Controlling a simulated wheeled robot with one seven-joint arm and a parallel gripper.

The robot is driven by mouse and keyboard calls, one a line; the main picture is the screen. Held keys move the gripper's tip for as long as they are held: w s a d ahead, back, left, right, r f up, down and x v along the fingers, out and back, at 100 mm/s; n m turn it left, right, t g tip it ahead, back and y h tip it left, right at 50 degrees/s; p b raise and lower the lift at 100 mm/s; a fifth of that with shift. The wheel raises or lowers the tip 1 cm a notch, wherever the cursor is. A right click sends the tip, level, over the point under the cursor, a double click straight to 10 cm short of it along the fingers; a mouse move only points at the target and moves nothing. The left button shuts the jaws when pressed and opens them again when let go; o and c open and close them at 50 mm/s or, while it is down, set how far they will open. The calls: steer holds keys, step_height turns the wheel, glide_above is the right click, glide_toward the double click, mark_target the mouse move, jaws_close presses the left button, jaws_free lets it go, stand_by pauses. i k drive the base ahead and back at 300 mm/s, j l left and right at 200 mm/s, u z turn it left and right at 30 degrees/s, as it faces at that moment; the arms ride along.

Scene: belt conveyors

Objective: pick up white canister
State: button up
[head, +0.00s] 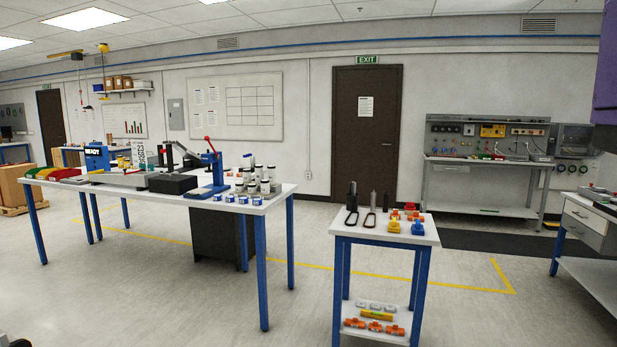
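Several small white canisters (258,172) stand in a cluster at the right end of the long white-topped table with blue legs, in the head view. Some seem to have dark lids or bands, and several partly hide one another. They are too small to tell which single one the task names. My gripper is not in view, so its place relative to the canisters does not show.
A blue press with a red knob (213,170) stands left of the canisters, and low blue-and-white tins (229,198) line the table's front edge. A small cart (385,236) with tools and coloured parts stands to the right. Open floor (180,290) lies in front.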

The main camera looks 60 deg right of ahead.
mark_target(271, 168)
steer(key=z, duration=1.2)
